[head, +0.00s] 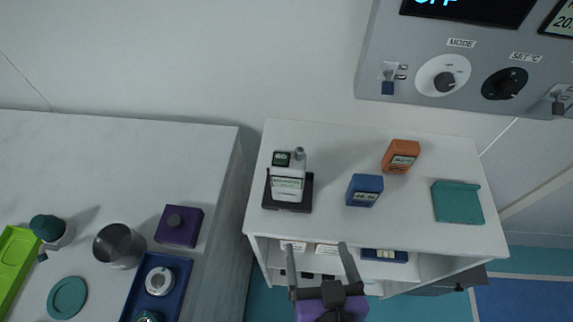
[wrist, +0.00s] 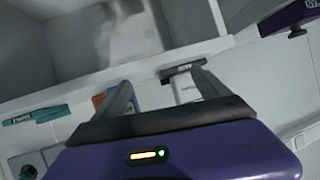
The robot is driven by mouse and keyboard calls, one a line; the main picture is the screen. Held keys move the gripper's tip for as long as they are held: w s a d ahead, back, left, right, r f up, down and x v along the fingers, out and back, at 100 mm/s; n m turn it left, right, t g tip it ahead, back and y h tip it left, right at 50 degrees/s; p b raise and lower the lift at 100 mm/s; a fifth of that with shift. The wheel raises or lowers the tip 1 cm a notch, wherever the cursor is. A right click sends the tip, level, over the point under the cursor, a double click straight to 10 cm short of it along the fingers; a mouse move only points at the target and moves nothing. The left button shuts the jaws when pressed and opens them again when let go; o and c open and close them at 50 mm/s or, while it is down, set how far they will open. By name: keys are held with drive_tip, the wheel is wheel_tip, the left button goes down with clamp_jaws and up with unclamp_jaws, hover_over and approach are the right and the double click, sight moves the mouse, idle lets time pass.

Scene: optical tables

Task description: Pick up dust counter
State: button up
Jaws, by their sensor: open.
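The dust counter appears to be the white handheld device (head: 288,182) with a dark green screen, a green label and a grey knob on top. It sits in a black cradle (head: 308,193) at the left of the white cabinet top. In the wrist view the white device (wrist: 184,88) shows beyond my right finger, partly hidden by it. My gripper (head: 317,248) is open and empty, in front of the cabinet's front edge and apart from the device. Its two fingers also show in the wrist view (wrist: 162,78).
A blue meter (head: 364,190), an orange meter (head: 400,156) and a teal tray (head: 458,202) stand right of the device. An open shelf with boxes lies below. A control panel (head: 420,75) overhangs at the upper right. A separate table (head: 110,150) with containers is at left.

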sight(287, 175)
drive_tip(key=shift+h, duration=0.4)
drive_tip(key=w+a+r, duration=0.1)
drive_tip(key=w, duration=0.1)
drive_tip(key=w+a+r, duration=0.4)
drive_tip(key=shift+w+p, duration=0.2)
drive_tip(key=shift+p, duration=0.2)
drive_tip(key=w+r, duration=0.1)
drive_tip(key=r, duration=0.1)
drive_tip(key=w+a+r+m+h, duration=0.1)
drive_tip(key=w+a+r+h, duration=0.1)
drive_tip(key=r, duration=0.1)
drive_tip(key=shift+w+r+t, duration=0.2)
drive_tip(key=shift+r+t, duration=0.15)
drive_tip(key=shift+t, duration=0.05)
drive_tip(key=shift+p+x, duration=0.4)
drive_tip(key=shift+x, duration=0.65)
drive_tip(key=p+x, duration=0.1)
drive_tip(key=x, duration=0.4)
drive_tip(key=shift+w+f, duration=0.1)
drive_tip(key=shift+w, duration=0.2)
drive_tip(key=shift+c, duration=0.3)
clamp_jaws()
